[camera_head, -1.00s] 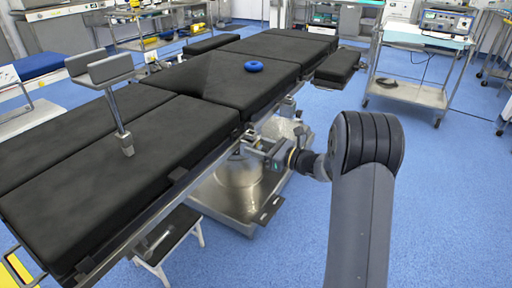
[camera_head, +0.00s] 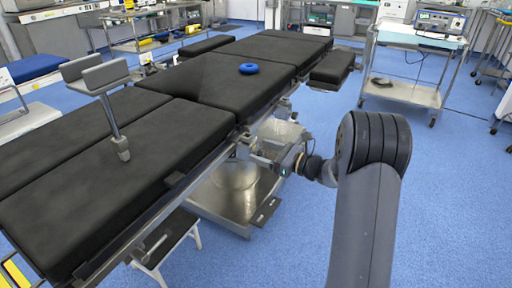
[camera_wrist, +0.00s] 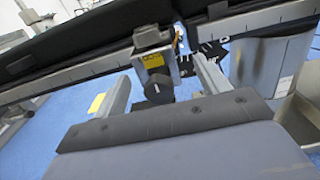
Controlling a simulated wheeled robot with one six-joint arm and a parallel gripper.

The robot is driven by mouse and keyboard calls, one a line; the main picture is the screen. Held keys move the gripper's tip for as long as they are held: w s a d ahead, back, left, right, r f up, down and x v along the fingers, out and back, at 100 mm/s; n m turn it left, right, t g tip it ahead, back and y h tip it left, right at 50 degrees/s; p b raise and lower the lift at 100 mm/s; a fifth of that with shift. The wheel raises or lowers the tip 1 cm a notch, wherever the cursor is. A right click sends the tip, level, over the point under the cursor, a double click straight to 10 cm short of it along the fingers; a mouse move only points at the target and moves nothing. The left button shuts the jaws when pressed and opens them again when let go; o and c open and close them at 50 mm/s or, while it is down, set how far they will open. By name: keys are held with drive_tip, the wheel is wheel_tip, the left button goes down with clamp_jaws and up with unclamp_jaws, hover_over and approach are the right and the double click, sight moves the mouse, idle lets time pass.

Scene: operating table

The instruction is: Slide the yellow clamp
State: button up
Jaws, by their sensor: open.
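In the wrist view a grey clamp with a yellow label (camera_wrist: 153,61) and a dark round knob (camera_wrist: 158,89) sits on the metal side rail (camera_wrist: 98,68) of the operating table. My gripper (camera_wrist: 161,72) is open, with one finger on each side of the knob. Gaps show between the fingers and the knob, so I am not holding it. In the head view my gripper is small beside the table's near side, and I cannot make out the clamp or the finger opening there.
The black padded table (camera_head: 150,130) fills the left and carries a blue ring (camera_head: 249,68) and a grey support on a post (camera_head: 122,150). A metal column (camera_wrist: 268,65) stands right of my gripper. A wheeled cart (camera_head: 405,92) is at the back right. Blue floor is clear at right.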

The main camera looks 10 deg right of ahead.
sight(252, 151)
drive_tip(key=p+v, duration=0.1)
drive_tip(key=v, duration=0.6)
drive_tip(key=shift+d, duration=0.2)
drive_tip(key=shift+s, duration=0.1)
drive_tip(key=b+x, duration=0.2)
drive_tip(key=x, duration=0.9)
drive_tip(key=shift+a, duration=0.1)
drive_tip(key=shift+s+a+b, duration=0.3)
drive_tip(key=shift+s+a, duration=0.05)
drive_tip(key=shift+s, duration=0.3)
